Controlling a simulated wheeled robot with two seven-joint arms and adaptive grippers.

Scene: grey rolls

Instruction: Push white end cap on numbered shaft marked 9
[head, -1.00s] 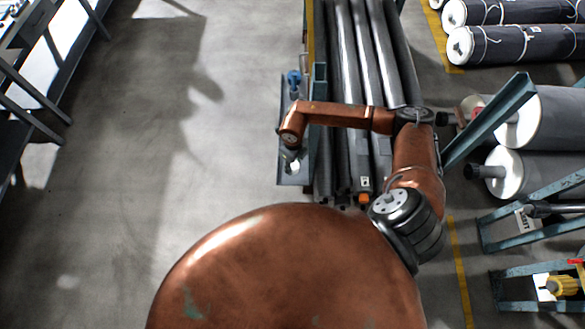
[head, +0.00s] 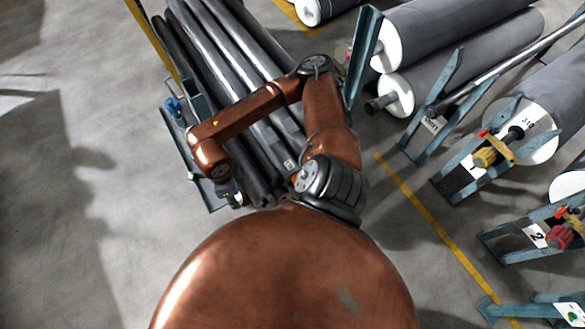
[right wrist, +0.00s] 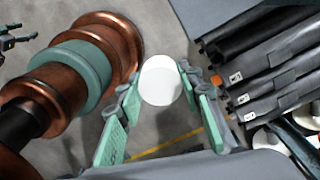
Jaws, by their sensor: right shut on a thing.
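My right gripper (right wrist: 160,98) is shut on a white end cap (right wrist: 160,78), a round white piece held between its green fingers. In the head view my copper right arm reaches over the dark shafts, and the gripper is mostly hidden below its wrist. Long dark shafts (head: 228,75) lie side by side; their ends (right wrist: 265,80) show at the right of the right wrist view, apart from the cap. Small white tags there are too small to read, so I cannot tell which shaft is 9. A dark jawed shape at that view's left edge may be my left gripper.
A blue-grey stand (head: 190,160) with a blue fitting (head: 174,106) is beside the shafts. Large grey rolls (head: 440,35) rest on teal racks (head: 452,190) to the right. A yellow floor line (head: 430,215) runs past them. The grey floor at left is clear.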

